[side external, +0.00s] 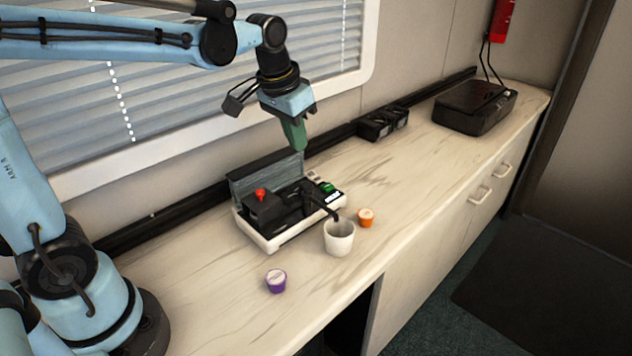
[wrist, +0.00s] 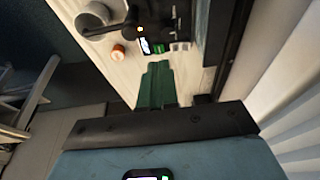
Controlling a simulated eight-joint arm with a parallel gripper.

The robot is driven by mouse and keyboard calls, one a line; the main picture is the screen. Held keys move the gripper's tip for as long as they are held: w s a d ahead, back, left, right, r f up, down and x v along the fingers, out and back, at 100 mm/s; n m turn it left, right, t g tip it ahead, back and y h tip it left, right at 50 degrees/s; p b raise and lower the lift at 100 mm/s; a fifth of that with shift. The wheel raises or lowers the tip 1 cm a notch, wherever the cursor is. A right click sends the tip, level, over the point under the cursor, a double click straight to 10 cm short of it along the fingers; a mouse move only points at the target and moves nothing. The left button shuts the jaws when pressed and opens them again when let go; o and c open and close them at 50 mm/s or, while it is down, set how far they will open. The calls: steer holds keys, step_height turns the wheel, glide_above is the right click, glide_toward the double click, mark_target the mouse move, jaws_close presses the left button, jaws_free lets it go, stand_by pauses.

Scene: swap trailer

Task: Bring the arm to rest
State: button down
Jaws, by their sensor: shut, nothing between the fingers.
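My gripper (side external: 297,143) hangs in the air above the back of the black and white machine (side external: 262,240), clear of the counter. Its green fingers are together with nothing between them. In the wrist view, the shut fingers of my gripper (wrist: 157,72) point toward the counter. My light blue arm stretches in from the left, raised in front of the window blinds. The machine has a red knob, a green button and an open grey lid at its back.
A white cup (side external: 339,240) stands under the machine's spout. An orange capsule (side external: 366,217) and a purple capsule (side external: 276,281) stand on the counter (side external: 410,190). Black sockets (side external: 383,123) and a black box (side external: 474,108) sit farther back. The front right counter is clear.

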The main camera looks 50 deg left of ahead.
steer(key=s+d+f+t, duration=0.2)
steer(key=s+f+t, duration=0.1)
steer(key=s, duration=0.8)
steer(key=shift+d+f+t, duration=0.2)
steer(key=shift+d+t, duration=0.05)
steer(key=shift+t, duration=0.25)
